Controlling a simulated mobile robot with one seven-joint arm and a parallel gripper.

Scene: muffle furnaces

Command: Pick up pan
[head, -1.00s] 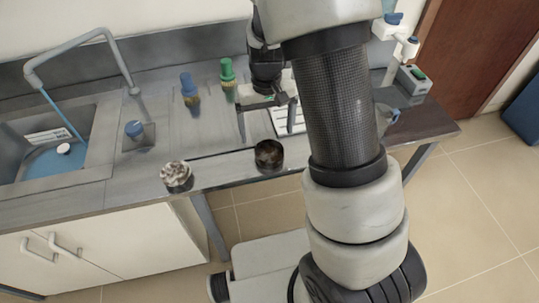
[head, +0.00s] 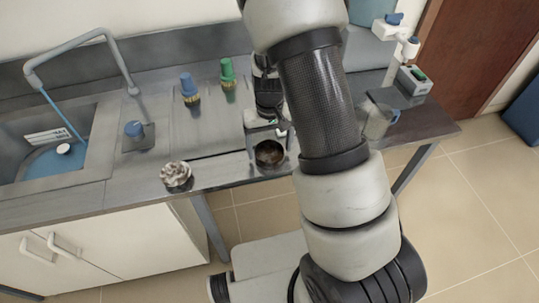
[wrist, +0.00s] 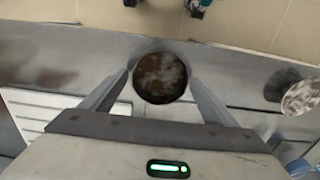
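The pan is most likely the small dark round vessel with brown, mottled contents (head: 269,154), upright near the front edge of the counter. It also shows in the wrist view (wrist: 160,78), between the fingertips. My gripper (head: 268,146) is open and points down over it, with one finger on either side. In the wrist view my gripper (wrist: 161,74) has its fingertips close beside the vessel's rim. I cannot tell whether they touch it. The far side of the vessel is partly hidden by the fingers in the head view.
A dish with whitish lumpy contents (head: 176,174) stands to the left on the counter (head: 130,190). Blue (head: 188,86) and green (head: 228,72) capped fittings stand behind. A clear jug (head: 378,120) is to the right. A sink (head: 75,165) lies at far left.

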